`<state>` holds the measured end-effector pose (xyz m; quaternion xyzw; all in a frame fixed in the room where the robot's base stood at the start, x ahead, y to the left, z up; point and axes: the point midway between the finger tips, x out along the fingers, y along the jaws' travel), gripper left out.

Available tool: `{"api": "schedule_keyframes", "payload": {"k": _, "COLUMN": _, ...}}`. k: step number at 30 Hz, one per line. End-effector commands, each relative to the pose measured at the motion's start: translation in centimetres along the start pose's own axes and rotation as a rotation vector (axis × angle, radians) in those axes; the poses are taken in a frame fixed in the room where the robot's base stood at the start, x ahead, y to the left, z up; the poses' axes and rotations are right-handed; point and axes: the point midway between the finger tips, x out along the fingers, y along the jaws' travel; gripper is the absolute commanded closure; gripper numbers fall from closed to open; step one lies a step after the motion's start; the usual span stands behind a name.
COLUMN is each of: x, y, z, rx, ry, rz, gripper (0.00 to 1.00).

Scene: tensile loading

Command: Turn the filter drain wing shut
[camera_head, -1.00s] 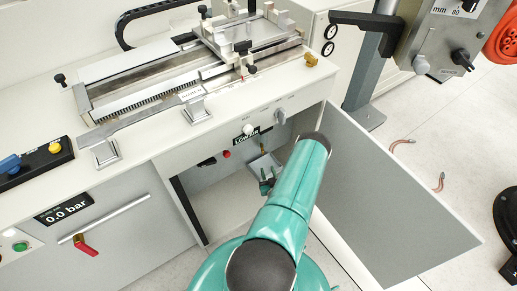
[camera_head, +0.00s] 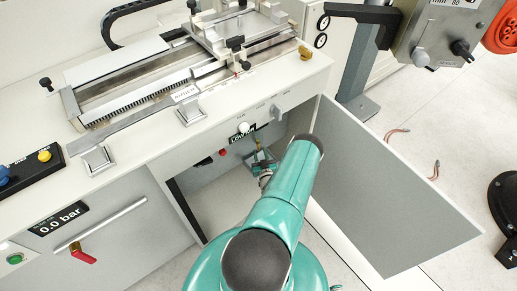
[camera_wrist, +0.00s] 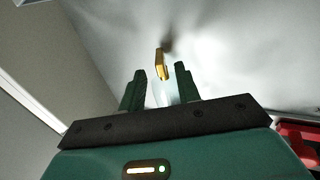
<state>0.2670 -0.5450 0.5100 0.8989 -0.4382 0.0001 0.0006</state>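The brass-coloured drain wing (camera_wrist: 161,64) hangs from the pale surface inside the cabinet in the wrist view, its long side close to upright in the picture. My gripper (camera_wrist: 159,82) is open, with one green finger on each side of the wing's lower end. Gaps show between the wing and both fingers, and I see no contact. In the head view my gripper (camera_head: 263,164) is inside the open cabinet, below the label panel. The wing is too small to make out there, and my arm covers part of the cabinet.
The cabinet door (camera_head: 395,190) stands open to the right of my arm. A red-handled valve (camera_head: 82,252) is on the left front. A red part (camera_wrist: 300,135) shows at the wrist view's right edge.

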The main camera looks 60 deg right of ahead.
Motion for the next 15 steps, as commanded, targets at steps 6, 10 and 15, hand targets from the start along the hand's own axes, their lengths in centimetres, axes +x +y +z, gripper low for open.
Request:
{"api": "schedule_keyframes", "payload": {"k": 6, "x": 3.1, "y": -0.1, "z": 0.0, "rx": 0.0, "ry": 0.002, "rz": 0.0, "gripper": 0.67}}
{"api": "schedule_keyframes", "payload": {"k": 10, "x": 3.8, "y": -0.1, "z": 0.0, "rx": 0.001, "ry": 0.001, "rz": 0.0, "gripper": 0.67}}
{"api": "schedule_keyframes", "payload": {"k": 15, "x": 3.9, "y": -0.1, "z": 0.0, "rx": 0.001, "ry": 0.0, "rz": 0.0, "gripper": 0.67}}
